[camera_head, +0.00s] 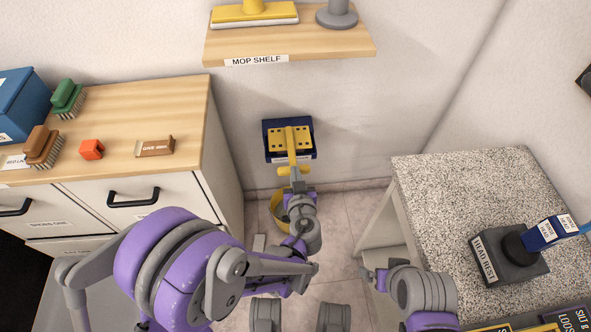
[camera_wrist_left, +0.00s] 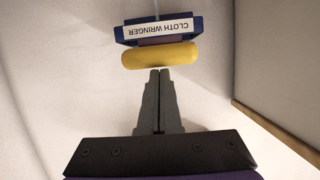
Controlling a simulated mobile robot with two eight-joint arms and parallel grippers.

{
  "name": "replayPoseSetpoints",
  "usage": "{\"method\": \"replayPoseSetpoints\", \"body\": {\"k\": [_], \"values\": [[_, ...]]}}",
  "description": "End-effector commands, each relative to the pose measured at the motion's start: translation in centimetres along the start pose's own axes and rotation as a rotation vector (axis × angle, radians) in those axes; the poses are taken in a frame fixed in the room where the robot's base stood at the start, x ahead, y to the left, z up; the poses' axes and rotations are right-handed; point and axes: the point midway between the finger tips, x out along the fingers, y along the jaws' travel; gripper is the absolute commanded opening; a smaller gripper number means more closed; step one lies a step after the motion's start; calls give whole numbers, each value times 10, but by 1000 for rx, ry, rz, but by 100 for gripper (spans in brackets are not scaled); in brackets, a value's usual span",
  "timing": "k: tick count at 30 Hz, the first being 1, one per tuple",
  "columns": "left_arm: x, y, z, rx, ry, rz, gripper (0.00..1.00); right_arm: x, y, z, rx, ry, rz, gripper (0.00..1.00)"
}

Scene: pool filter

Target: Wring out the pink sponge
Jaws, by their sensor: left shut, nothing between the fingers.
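The cloth wringer (camera_head: 274,128) is a dark blue unit with a yellow top plate and lever, mounted on the wall. Its label shows upside down in the left wrist view (camera_wrist_left: 158,29). Its yellow handle bar (camera_wrist_left: 160,56) lies just ahead of my left gripper (camera_wrist_left: 159,72). My left gripper is shut and empty, its tips close to the bar; I cannot tell if they touch. A narrow pinkish strip (camera_wrist_left: 165,41) shows between label and bar; I cannot tell whether it is the pink sponge. No sponge shows clearly. My right gripper (camera_head: 372,278) is at the right, near the speckled counter.
A yellow bucket (camera_head: 279,208) stands on the floor below the wringer, partly behind my left arm. A wooden-topped cabinet (camera_head: 180,105) with brushes is at left. The mop shelf (camera_head: 340,42) is above. A speckled counter (camera_head: 450,190) with a head rest (camera_head: 510,262) is at right.

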Motion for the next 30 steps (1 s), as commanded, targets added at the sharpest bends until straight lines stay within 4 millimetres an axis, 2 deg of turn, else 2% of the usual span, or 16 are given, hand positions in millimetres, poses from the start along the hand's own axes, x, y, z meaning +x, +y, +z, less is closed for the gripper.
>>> {"method": "replayPoseSetpoints", "body": {"k": [1, 11, 14, 24, 30], "values": [[-1, 0, 12, -26, -23, 1, 0, 3, 0, 1, 0, -1, 0, 100], [-6, 1, 11, -26, -23, 1, 0, 1, 0, 0, 0, 0, 0, 100], [-18, 2, 10, -23, -21, 3, 0, -2, 0, 0, 0, 0, 0, 100], [-85, 1, 2, -6, -3, 4, 0, -17, 0, -4, 0, 5, 0, 100], [-107, 0, -1, 0, 3, 1, 0, -22, 0, -6, 0, 6, 0, 100]]}}
